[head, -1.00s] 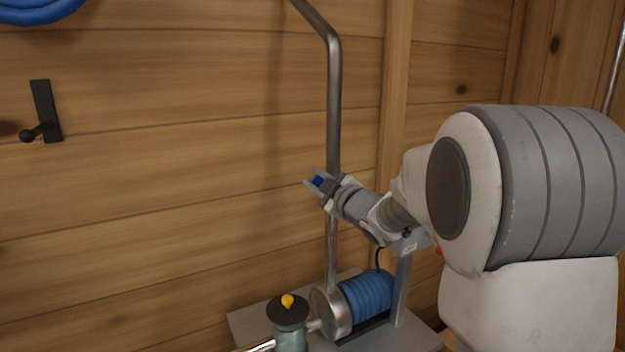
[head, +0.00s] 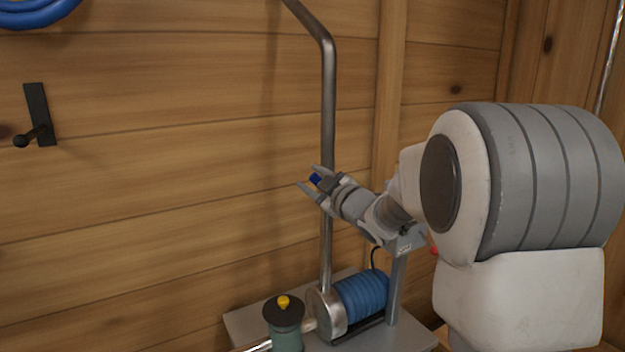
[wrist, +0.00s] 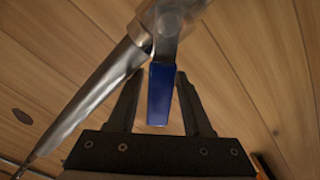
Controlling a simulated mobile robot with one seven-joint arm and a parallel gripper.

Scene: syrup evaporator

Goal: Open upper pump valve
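The upper pump valve shows a blue lever handle (wrist: 160,95) hanging from a metal valve body (wrist: 167,22) on the steel pipe in the wrist view. My gripper (head: 308,177) is at the pipe, open. In the wrist view its two dark fingers (wrist: 159,78) stand on either side of the handle, with a visible gap on both sides. The handle is between the fingers and does not appear gripped.
The pump, with a blue ribbed motor (head: 361,294), sits on a grey base plate (head: 250,320) below. A green fitting with a yellow-knobbed black top (head: 284,305) stands in front of it. The wooden wall (head: 160,180) is close behind the pipe. A black hook (head: 40,115) hangs at left.

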